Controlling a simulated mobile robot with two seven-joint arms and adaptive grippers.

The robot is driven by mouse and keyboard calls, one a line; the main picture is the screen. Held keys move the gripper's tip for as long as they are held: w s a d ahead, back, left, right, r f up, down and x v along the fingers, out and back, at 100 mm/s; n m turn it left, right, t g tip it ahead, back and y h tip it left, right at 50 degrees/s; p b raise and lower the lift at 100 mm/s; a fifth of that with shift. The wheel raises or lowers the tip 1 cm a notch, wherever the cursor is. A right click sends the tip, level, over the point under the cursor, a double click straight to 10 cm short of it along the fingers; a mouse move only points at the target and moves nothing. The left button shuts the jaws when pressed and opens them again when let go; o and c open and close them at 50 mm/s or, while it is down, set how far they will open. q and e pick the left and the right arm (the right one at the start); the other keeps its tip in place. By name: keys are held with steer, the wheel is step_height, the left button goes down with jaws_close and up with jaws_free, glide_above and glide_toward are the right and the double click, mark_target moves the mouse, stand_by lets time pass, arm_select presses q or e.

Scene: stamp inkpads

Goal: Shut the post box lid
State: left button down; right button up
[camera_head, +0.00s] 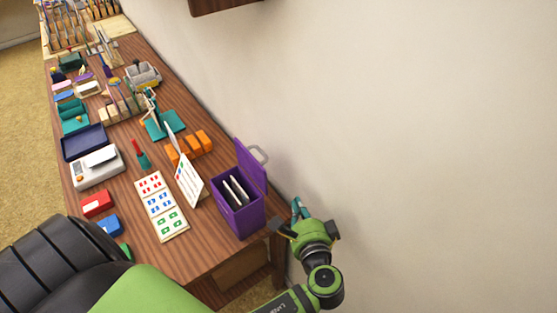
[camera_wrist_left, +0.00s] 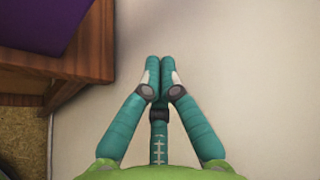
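The purple post box (camera_head: 238,214) stands near the table's front right corner. Its purple lid (camera_head: 251,165) stands raised at the back edge, with a grey loop handle (camera_head: 261,153) on it. White cards (camera_head: 236,189) stand upright inside the open box. A purple surface, which looks like the post box (camera_wrist_left: 45,22), shows at the upper left of the left wrist view. My left gripper (camera_head: 297,206) is right of the box, beyond the table edge and apart from the lid. In the left wrist view its teal fingers (camera_wrist_left: 160,70) are together with nothing between them. My right gripper is not in view.
The wooden table (camera_head: 205,258) bears a stamped card (camera_head: 160,205), a white upright card (camera_head: 187,180), orange blocks (camera_head: 197,143), a scale (camera_head: 97,168) and red and blue inkpads (camera_head: 97,203). The wall (camera_head: 420,120) is close on the right.

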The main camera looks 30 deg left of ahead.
mark_target(257, 163)
arm_select(q)
step_height(257, 163, up, 9)
steer(key=s+a+n+y, duration=0.2)
steer(key=y, duration=0.1)
steer(key=p+x, duration=0.3)
steer(key=x, duration=0.7)
steer(key=shift+w+d, duration=0.15)
steer(key=shift+d, duration=0.05)
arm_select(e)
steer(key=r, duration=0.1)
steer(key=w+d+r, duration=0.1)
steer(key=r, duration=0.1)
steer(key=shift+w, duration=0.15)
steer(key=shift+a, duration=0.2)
